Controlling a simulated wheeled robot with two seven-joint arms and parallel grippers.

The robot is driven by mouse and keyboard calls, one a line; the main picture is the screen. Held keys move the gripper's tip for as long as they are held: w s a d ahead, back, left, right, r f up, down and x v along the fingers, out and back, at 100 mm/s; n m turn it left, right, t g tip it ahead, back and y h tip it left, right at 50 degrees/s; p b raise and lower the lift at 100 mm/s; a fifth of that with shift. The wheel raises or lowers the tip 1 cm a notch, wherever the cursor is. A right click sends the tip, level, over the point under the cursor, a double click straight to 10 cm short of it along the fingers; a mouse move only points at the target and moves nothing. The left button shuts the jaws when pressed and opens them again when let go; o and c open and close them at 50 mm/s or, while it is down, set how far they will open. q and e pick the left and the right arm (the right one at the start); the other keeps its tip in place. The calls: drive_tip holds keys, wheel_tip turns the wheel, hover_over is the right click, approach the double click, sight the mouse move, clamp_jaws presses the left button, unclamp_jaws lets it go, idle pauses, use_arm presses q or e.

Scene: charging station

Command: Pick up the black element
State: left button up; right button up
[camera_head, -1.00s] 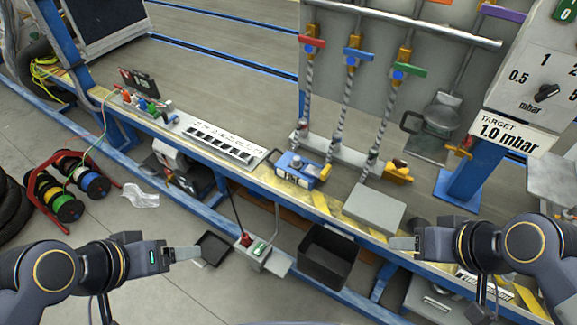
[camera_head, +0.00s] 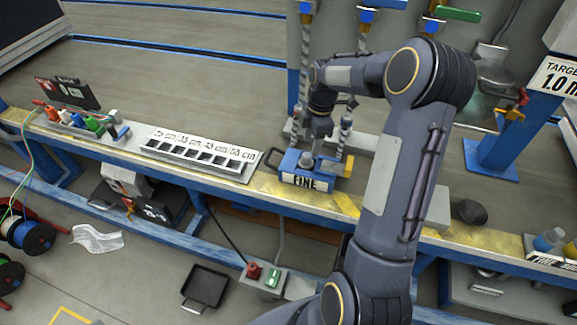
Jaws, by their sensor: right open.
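Several black things are in view, and I cannot tell which is the black element. A white labelled holder (camera_head: 160,150) on the bench has a row of black squares. A dark rounded lump (camera_head: 468,212) lies on the bench at the right. My right gripper (camera_head: 321,143) points down just above and behind the blue box marked FINE (camera_head: 290,167), near its grey knob (camera_head: 308,161). It is open, with nothing seen in it; its fingertips are small and partly hard to make out. My left gripper is out of view.
My right arm's links cover part of the bench. A rack of coloured clips (camera_head: 90,122) stands at the left. Vertical rods with coloured handles (camera_head: 458,14) rise behind the box. A black tray (camera_head: 205,288) lies on the floor beside a switch box (camera_head: 268,278).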

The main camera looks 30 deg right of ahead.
sight(307, 155)
drive_tip(key=shift+s+a+f, duration=0.1)
drive_tip(key=shift+f, duration=0.5)
drive_tip(key=f, duration=0.1)
drive_tip(key=f+b, duration=0.1)
drive_tip(key=f, duration=0.1)
drive_tip(key=w+a+f, duration=0.1)
drive_tip(key=f, duration=0.1)
drive_tip(key=shift+f+b, duration=0.2)
drive_tip(key=shift+b, duration=0.2)
drive_tip(key=shift+s+r, duration=0.1)
drive_tip(key=c, duration=1.1)
